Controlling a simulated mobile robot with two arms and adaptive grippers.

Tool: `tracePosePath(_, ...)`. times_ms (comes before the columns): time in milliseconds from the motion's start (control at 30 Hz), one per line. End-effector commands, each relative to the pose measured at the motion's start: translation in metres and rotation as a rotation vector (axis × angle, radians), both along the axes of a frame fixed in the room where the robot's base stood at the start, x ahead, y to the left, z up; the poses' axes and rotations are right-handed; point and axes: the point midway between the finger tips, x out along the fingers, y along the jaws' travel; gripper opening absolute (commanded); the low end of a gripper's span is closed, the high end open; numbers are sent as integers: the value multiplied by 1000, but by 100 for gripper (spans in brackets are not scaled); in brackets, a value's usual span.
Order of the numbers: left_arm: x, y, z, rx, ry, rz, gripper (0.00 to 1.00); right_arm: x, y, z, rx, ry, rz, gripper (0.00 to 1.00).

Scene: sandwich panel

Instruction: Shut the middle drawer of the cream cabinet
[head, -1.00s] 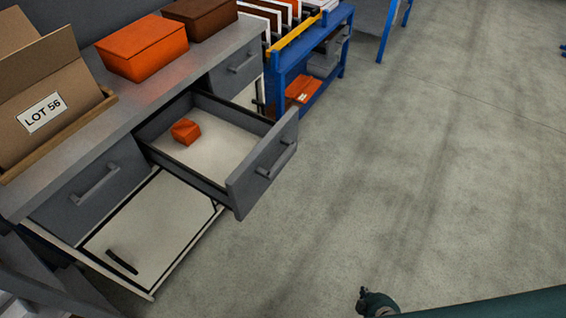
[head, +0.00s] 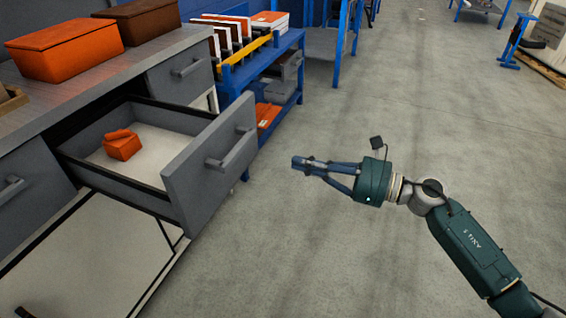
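The cabinet has a grey worktop (head: 120,75), grey drawer fronts and cream lower doors (head: 85,250). Its middle drawer (head: 212,175) is pulled well out, its grey front and bar handle (head: 232,155) facing right. My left gripper is out of view.
The drawers on either side, one at the far end (head: 182,75) and one at the near left (head: 20,195), look shut. Orange (head: 65,50) and brown (head: 150,18) boxes stand on the worktop. A blue rack (head: 290,45) stands beyond. The floor (head: 420,120) at right is clear.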

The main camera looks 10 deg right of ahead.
Motion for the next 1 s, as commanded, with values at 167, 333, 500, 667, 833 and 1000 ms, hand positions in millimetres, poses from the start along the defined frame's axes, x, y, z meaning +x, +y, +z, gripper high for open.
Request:
tracePosePath(167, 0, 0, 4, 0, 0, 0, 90, 21, 28, 4, 7, -1, -1, 0)
tracePosePath(333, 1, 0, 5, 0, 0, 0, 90, 43, 58, 4, 9, 1, -1, 0)
tracePosePath(500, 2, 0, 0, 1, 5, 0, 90, 62, 83, 3, 9, 2, -3, 0)
tracePosePath(667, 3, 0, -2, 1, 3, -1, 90, 72, 97, 2, 8, 3, -3, 0)
tracePosePath(833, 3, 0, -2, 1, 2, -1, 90, 76, 103, 1, 6, 5, -4, 0)
tracePosePath(1000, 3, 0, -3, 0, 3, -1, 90, 76, 103, 1, 6, 5, -4, 0)
